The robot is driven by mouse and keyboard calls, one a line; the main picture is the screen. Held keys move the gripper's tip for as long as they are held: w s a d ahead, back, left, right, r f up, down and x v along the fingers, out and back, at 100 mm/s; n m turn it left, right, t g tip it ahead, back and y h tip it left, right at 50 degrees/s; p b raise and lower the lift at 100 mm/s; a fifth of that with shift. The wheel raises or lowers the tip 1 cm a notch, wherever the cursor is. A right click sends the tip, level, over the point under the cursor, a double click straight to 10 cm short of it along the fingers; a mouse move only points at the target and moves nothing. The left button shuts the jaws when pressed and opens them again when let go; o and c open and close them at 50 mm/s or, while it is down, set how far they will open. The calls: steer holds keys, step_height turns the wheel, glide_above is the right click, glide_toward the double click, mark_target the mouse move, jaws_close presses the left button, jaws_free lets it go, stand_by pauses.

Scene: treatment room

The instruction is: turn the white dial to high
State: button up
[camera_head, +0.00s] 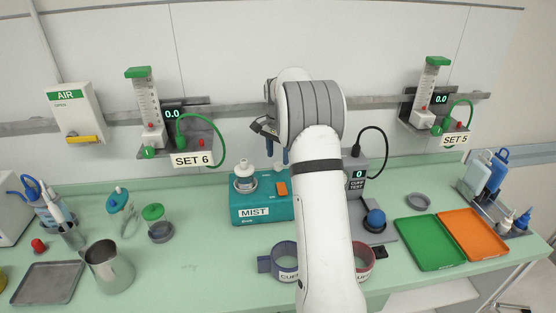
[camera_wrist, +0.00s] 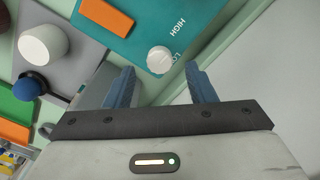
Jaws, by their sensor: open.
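The white dial (camera_wrist: 160,60) sits on the teal box (camera_wrist: 140,40) in the wrist view, between the printed words HIGH (camera_wrist: 178,27) and LOW. LOW is partly covered by the dial; I cannot make out a pointer mark on it. My gripper (camera_wrist: 162,78) is open, its two blue fingers either side of the dial in the picture, with gaps on both sides and nothing held. In the head view the teal box (camera_head: 262,212), labelled MIST, stands mid-bench, and my arm covers its right part.
An orange switch (camera_head: 282,188) and a white nozzle (camera_head: 245,178) are on the teal box. A grey unit with a blue ball (camera_head: 376,217) stands to the right. Cuff rings (camera_head: 285,256) lie in front. Green (camera_head: 430,243) and orange trays (camera_head: 473,235) are at right.

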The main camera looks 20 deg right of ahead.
mark_target(278, 169)
steer(key=shift+f, duration=1.5)
steer(key=shift+c, duration=0.3)
